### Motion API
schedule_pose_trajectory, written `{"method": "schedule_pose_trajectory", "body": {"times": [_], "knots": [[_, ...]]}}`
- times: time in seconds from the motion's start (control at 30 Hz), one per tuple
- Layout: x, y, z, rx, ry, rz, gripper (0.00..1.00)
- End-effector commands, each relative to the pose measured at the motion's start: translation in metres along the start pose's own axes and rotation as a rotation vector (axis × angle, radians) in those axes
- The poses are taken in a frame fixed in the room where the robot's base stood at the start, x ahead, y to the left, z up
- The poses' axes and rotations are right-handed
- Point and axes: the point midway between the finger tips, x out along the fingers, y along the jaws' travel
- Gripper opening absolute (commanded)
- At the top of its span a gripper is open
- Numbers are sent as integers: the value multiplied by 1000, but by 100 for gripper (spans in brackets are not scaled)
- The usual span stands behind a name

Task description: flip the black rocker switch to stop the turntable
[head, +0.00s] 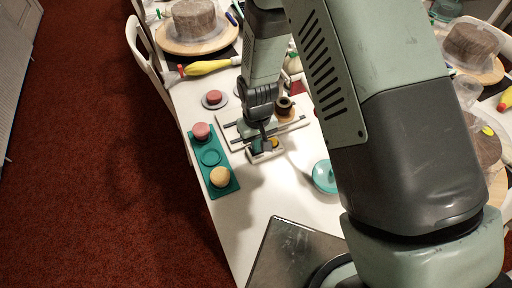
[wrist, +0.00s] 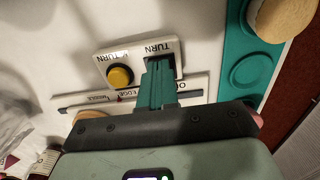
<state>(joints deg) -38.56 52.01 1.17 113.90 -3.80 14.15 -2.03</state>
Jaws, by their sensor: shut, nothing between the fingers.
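A small white switch box (wrist: 140,58) with a yellow round button (wrist: 120,76) and the word TURN lies under my gripper. In the head view the box (head: 266,156) is on the white table. My gripper (wrist: 158,84) is shut and empty, its teal fingers pointing down at the box beside the yellow button. A dark patch of the black rocker switch (wrist: 179,62) shows beside the fingers; they cover most of it, so I cannot tell its position or whether they touch it. A wooden turntable (head: 198,46) with a brown cake stands at the back left.
A white slider panel (wrist: 70,101) lies right beside the box. A teal tray (head: 222,190) with a pink and a yellow round piece lies to the left. A teal bowl (head: 324,177) stands to the right. The front table is mostly clear.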

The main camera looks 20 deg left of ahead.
Motion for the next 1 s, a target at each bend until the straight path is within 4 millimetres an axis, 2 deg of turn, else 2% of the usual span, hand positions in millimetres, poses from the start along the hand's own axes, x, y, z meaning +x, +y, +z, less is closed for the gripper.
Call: {"method": "schedule_pose_trajectory", "body": {"times": [0.2,1.0], "knots": [[-3,0,-1,0,2,0,0],[-66,0,0,1,2,0,0]]}}
